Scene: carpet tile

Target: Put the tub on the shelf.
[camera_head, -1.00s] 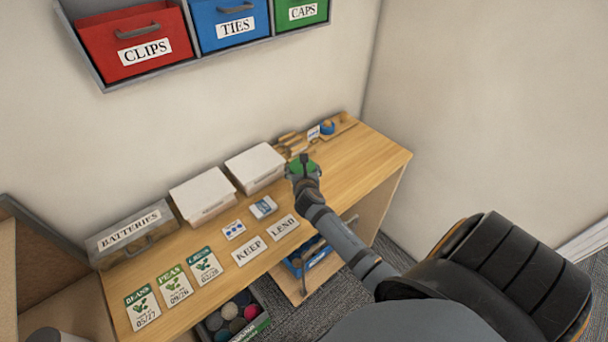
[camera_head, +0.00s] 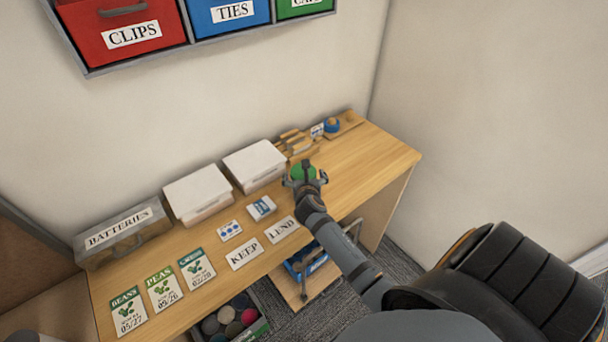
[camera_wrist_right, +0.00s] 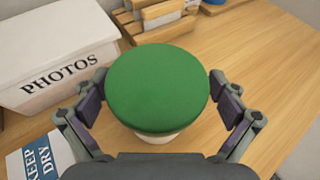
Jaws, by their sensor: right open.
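The tub (camera_head: 303,173) has a round green lid and stands on the wooden desk, right of the white boxes. In the right wrist view the tub (camera_wrist_right: 158,90) shows its lid from above and a strip of white body below. My right gripper (camera_head: 306,180) is open, with one finger on each side of the tub. In the wrist view my right gripper (camera_wrist_right: 158,100) shows small gaps or near contact at the lid's sides; I cannot tell which. My left gripper is not in view. I cannot tell which surface is the shelf.
A wall rack (camera_head: 205,44) holds red, blue and green bins. White boxes (camera_head: 254,164) and a BATTERIES box (camera_head: 122,234) line the desk's back. A wooden rack (camera_head: 297,141) stands behind the tub. Cards and packets (camera_head: 198,268) lie along the front. The desk's right end (camera_head: 372,156) is clear.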

